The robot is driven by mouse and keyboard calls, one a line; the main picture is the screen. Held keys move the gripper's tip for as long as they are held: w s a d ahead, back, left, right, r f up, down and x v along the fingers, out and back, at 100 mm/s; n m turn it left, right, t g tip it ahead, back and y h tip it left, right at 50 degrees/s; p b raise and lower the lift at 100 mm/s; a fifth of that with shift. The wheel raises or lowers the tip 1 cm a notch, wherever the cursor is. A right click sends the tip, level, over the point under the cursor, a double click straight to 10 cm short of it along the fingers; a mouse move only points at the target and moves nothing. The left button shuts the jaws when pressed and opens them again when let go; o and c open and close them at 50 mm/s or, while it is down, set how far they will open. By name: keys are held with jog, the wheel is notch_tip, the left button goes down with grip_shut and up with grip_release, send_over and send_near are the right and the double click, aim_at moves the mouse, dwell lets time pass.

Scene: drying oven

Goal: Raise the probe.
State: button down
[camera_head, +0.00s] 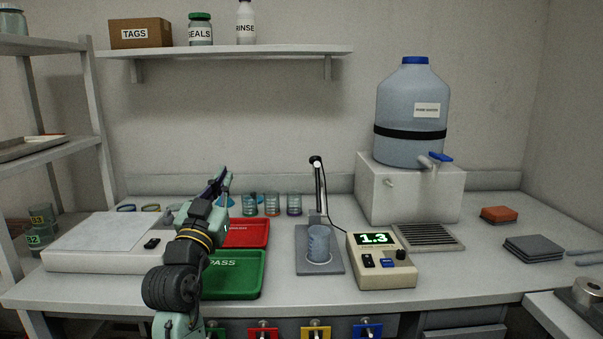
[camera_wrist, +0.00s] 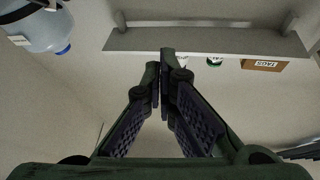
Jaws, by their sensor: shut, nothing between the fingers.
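The probe (camera_head: 317,166) is on an arm at the top of a thin upright stand, with a cable running down to the meter. A beaker (camera_head: 319,243) stands on the stand's grey base (camera_head: 335,262) below it. Whether the probe's tip reaches into the beaker is too small to tell. The meter (camera_head: 380,261) is beige and its green display reads 1.3. My gripper (camera_head: 226,172) is left of the stand, raised above the bench and apart from the probe. In the wrist view, its fingers (camera_wrist: 162,85) are together and empty, pointing at the wall and shelf.
Red (camera_head: 248,233) and green (camera_head: 246,274) trays lie left of the stand. Several glass beakers stand in a row behind them. A large water jug (camera_head: 410,115) on a white block (camera_head: 412,192) stands at the back right. A wall shelf (camera_head: 250,52) hangs above.

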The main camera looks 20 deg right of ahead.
jog(key=d+f+m+g+h, duration=0.3)
jog(key=d+f+g+h, duration=0.15)
jog(key=d, duration=0.75)
jog(key=f+p+x, duration=0.1)
jog(key=p+x, duration=0.4)
jog(key=x, duration=0.8)
jog(key=shift+w+d, duration=0.3)
jog(key=shift+w, duration=0.15)
jog(key=shift+y, duration=0.45)
